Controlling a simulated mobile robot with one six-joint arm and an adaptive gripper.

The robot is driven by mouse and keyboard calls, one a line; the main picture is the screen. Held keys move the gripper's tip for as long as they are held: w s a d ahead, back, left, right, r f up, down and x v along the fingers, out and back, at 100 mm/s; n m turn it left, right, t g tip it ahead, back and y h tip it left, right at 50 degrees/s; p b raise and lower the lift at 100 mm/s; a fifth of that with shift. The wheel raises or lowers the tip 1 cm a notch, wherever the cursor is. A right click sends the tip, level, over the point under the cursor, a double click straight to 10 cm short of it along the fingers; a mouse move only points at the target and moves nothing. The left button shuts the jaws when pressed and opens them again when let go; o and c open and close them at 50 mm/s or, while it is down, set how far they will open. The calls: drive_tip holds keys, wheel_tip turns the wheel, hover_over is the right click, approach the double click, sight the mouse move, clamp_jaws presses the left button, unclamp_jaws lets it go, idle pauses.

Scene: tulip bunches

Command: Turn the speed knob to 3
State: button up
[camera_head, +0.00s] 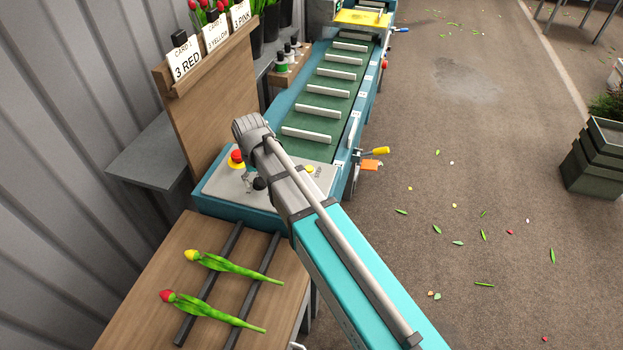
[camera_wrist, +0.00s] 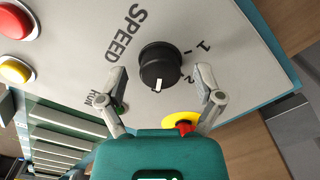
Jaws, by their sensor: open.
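The black speed knob (camera_wrist: 160,65) is on a light grey panel beside the word SPEED in the wrist view. Its white pointer mark faces the bottom of the picture, towards my wrist. In the head view, my arm covers part of the control panel (camera_head: 219,187).
A green button (camera_wrist: 122,108) labelled RUN is by the left finger. A red emergency stop (camera_wrist: 183,126) on yellow is close to the right finger; it also shows in the head view (camera_head: 237,157). A conveyor (camera_head: 328,95) runs behind the panel. Two tulips (camera_head: 220,264) lie in front.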

drive_tip(key=shift+n, duration=0.5)
drive_tip(key=n, duration=0.4)
drive_tip(key=shift+n, duration=0.4)
drive_tip(key=n, duration=0.6)
wheel_tip(320, 180, up, 14)
drive_tip(key=p, duration=1.4)
drive_tip(key=s+d+f+m+b, duration=0.2)
drive_tip(key=d+m, duration=0.3)
drive_tip(key=d, duration=0.4)
drive_tip(key=s+d+f+m+b, duration=0.3)
drive_tip(key=d+f+m+b, duration=0.1)
drive_tip(key=d, duration=0.6)
drive_tip(key=s+d+f+m+b, duration=0.3)
drive_tip(key=d+m, duration=0.3)
drive_tip(key=d, duration=0.4)
drive_tip(key=shift+f+b, duration=0.45)
drive_tip(key=shift+s+d+m, duration=0.3)
drive_tip(key=shift+d+m, duration=0.1)
drive_tip(key=shift+m, duration=0.1)
